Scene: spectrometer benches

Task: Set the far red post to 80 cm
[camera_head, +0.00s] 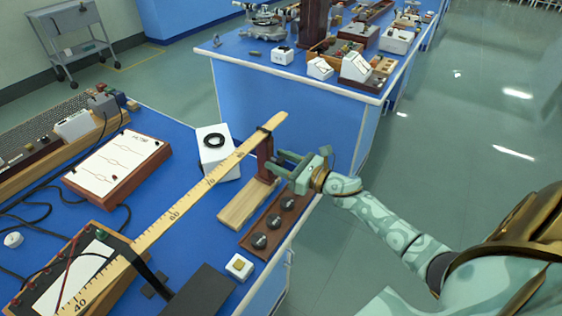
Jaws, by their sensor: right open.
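The far red post (265,155) is dark red and upright, with a dark clip at its top around the wooden ruler (190,200). It stands close to the ruler's far end, beyond the 70 mark; the exact reading under it is too small to tell. My right gripper (281,164) is open, just right of the post, with its fingers pointing left at it. Whether the fingertips touch the post or reach around it, I cannot tell. My left gripper is out of view.
A wooden block (247,204) and a tray of dark knobs (273,222) lie in front of the post. A white box with a black ring (216,158) stands behind the ruler. A black box (200,293) is near the front edge. Another blue bench (290,99) stands behind.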

